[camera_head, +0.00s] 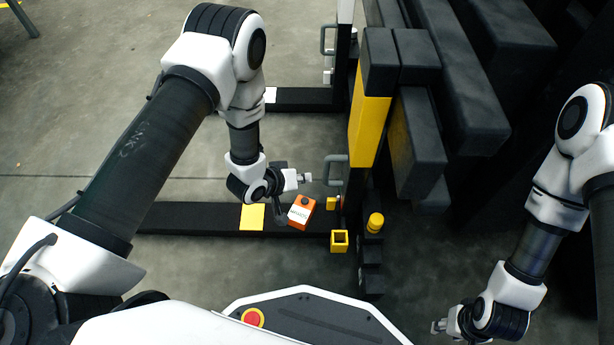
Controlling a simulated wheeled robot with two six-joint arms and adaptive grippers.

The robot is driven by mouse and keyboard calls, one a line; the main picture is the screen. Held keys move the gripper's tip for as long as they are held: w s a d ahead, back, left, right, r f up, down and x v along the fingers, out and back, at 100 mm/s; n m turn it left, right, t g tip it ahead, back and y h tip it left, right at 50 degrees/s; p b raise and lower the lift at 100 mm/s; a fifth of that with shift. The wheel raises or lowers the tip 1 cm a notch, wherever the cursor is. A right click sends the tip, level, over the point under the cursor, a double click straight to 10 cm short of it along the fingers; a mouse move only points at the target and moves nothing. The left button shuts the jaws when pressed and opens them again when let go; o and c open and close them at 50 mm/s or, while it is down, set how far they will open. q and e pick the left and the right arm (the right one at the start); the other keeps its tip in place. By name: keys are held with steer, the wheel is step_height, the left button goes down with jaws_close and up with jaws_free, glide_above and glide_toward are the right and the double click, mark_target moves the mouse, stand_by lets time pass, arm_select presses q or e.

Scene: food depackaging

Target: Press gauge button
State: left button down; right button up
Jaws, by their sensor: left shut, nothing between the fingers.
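An orange box (302,213) with a white label and a dark round button (305,200) on top is near the middle of the head view. It appears to be the gauge. It sits at the dark beam beside the upright rack. My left gripper (306,178) is shut and empty. In the picture it is just above the box, pointing right; a gap shows between fingertips and button. My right gripper (436,326) is low at the right, away from the box; its finger opening is too small to make out.
A dark rack with a yellow panel (369,130) and black padded blocks (418,140) stands right of the box. A yellow square holder (339,241) and a yellow knob (375,222) are close by. Dark beams (185,218) lie along the floor. Open concrete floor (90,130) lies left.

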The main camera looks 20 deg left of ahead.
mark_target(303, 201)
arm_select(q)
steer(key=shift+r, duration=0.2)
steer(key=shift+f, duration=0.1)
step_height(303, 201, down, 8)
steer(key=b, duration=0.7)
steer(key=shift+b, duration=0.4)
steer(key=shift+f, duration=0.35)
steer(key=shift+f, duration=0.1)
stand_by(0.4)
steer(key=shift+f, duration=0.25)
